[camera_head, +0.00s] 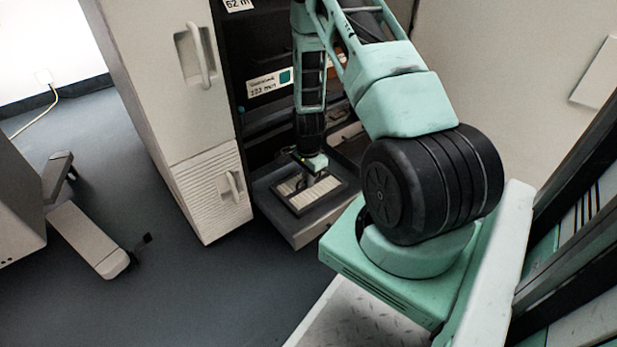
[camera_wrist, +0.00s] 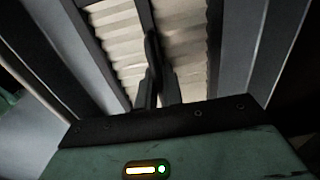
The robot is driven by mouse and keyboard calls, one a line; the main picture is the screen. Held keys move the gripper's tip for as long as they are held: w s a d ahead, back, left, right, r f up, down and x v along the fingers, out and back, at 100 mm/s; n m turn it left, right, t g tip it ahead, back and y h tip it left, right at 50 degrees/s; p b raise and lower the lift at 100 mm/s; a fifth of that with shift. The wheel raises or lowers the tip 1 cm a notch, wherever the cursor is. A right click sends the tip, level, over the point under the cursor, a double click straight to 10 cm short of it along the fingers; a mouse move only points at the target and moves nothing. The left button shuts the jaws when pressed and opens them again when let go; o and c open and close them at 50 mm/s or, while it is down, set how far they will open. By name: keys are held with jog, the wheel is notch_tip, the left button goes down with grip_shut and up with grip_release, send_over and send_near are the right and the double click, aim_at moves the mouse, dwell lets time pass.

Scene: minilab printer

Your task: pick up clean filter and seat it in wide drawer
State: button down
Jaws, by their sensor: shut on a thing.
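The clean filter (camera_head: 293,202) is a pale pleated panel with a dark frame. It lies about level within the wide drawer (camera_head: 309,230), the open grey drawer low in the printer; I cannot tell whether it rests fully on the drawer floor. My gripper (camera_head: 308,180) points down and is shut on the middle of the filter. In the wrist view my gripper's dark fingers (camera_wrist: 155,68) close on the central bar of the filter (camera_wrist: 116,45), with pleats on both sides. Grey drawer walls (camera_wrist: 257,45) run along both sides there. The fingertips hide part of the bar.
The beige printer cabinet (camera_head: 165,70) with handled doors stands left of the drawer. Labelled dark shelves (camera_head: 270,84) rise behind it. A beige piece with a dark tip (camera_head: 90,240) lies on the floor at left. The grey floor (camera_head: 200,290) in front is clear.

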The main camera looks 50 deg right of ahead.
jog(key=c, duration=1.5)
grip_release()
jog(key=shift+o, duration=0.2)
notch_tip(320, 180, up, 17)
jog(key=p, duration=1)
jog(key=shift+r, duration=0.2)
